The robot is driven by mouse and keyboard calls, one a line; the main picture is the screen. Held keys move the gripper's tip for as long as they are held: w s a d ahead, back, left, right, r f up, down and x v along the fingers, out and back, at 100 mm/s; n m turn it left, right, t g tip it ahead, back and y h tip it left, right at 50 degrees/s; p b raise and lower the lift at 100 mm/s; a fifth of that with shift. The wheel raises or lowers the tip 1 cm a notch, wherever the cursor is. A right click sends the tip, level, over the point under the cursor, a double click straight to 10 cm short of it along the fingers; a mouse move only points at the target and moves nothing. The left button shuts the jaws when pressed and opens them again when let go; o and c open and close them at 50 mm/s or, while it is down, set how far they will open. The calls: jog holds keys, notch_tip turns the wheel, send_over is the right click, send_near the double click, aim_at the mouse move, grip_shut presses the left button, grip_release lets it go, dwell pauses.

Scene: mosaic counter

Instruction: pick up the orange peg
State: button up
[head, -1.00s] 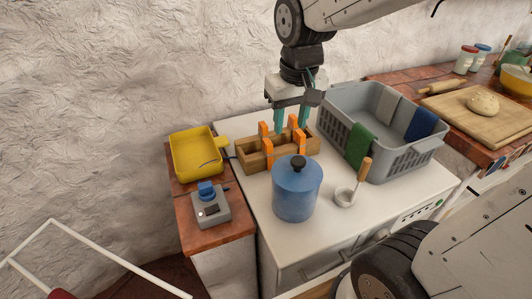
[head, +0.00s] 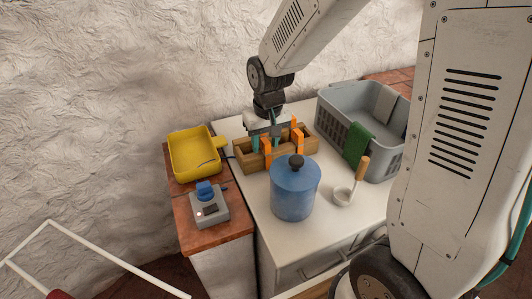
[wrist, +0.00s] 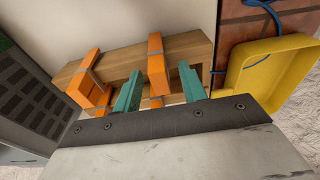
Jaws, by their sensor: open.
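Several orange pegs stand on the long walls of a wooden box (head: 247,163) on the white counter. In the head view one orange peg (head: 266,150) is at the near left, below my gripper (head: 265,142), and another orange peg (head: 298,141) is further right. A far left peg is hidden behind my gripper. In the wrist view my gripper (wrist: 159,70) is open, its teal fingers apart, with an orange peg (wrist: 156,72) seen between them. I cannot tell how deep the fingers are around it. Two more pegs show at left, one of them this orange peg (wrist: 84,64).
A blue pot (head: 296,190) stands close in front of the box. A grey basket (head: 345,115) with cloths is to the right, a yellow tray (head: 193,152) to the left.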

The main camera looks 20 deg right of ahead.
jog(key=shift+f, duration=0.2)
grip_shut()
jog(key=shift+r, duration=0.1)
